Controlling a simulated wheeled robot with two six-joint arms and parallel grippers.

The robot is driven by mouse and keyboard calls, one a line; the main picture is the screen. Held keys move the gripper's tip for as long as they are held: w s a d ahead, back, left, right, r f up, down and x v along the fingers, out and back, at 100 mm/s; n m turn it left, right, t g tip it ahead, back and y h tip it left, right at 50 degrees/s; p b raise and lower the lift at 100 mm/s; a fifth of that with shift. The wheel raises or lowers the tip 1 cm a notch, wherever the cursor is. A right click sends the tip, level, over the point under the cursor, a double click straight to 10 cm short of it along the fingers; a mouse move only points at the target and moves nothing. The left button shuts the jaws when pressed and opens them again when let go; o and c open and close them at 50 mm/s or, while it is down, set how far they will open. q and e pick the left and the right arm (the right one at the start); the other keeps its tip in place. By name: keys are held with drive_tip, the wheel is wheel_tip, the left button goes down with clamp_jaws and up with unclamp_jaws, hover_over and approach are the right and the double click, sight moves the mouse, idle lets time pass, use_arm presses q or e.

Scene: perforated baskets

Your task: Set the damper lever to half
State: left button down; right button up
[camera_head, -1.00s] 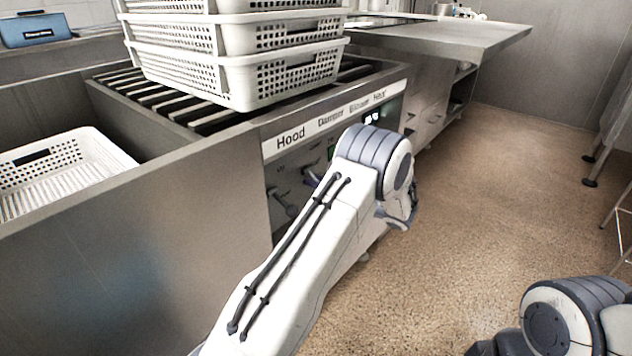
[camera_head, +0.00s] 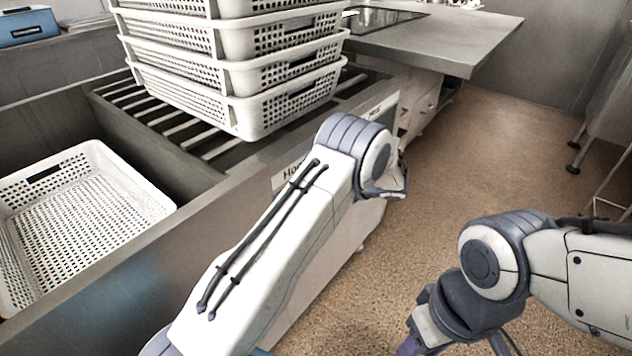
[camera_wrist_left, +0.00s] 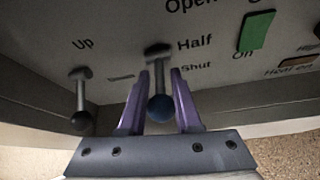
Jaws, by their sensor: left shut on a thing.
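The damper lever (camera_wrist_left: 160,108) has a dark blue ball knob on a short metal stem, seen in the left wrist view. Its stem meets the panel just left of the word "Half", with "Shut" printed below and "Open" above, partly cut off. My left gripper (camera_wrist_left: 158,100) has its purple fingers on either side of the knob, shut on it. In the head view my left arm hides this gripper and most of the control panel. My right gripper (camera_head: 408,346) is partly cut off at the bottom edge of the head view, so its jaws cannot be read.
A second lever (camera_wrist_left: 81,122) with a dark knob hangs left, near "Up". A green switch (camera_wrist_left: 256,31) sits to the right. White perforated baskets (camera_head: 285,108) are stacked on the slatted rack, and another basket (camera_head: 125,205) lies left. Open floor (camera_head: 500,150) is at right.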

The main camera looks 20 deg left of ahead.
idle(0.5)
use_arm(q)
drive_tip(key=c, duration=0.7)
unclamp_jaws()
drive_tip(key=shift+d, duration=0.1)
drive_tip(key=shift+d+r, duration=0.3)
drive_tip(key=p+v, duration=0.2)
drive_tip(key=v, duration=0.7)
drive_tip(key=shift+s+d+r, duration=0.1)
drive_tip(key=shift+d+r, duration=0.05)
drive_tip(key=shift+d, duration=0.1)
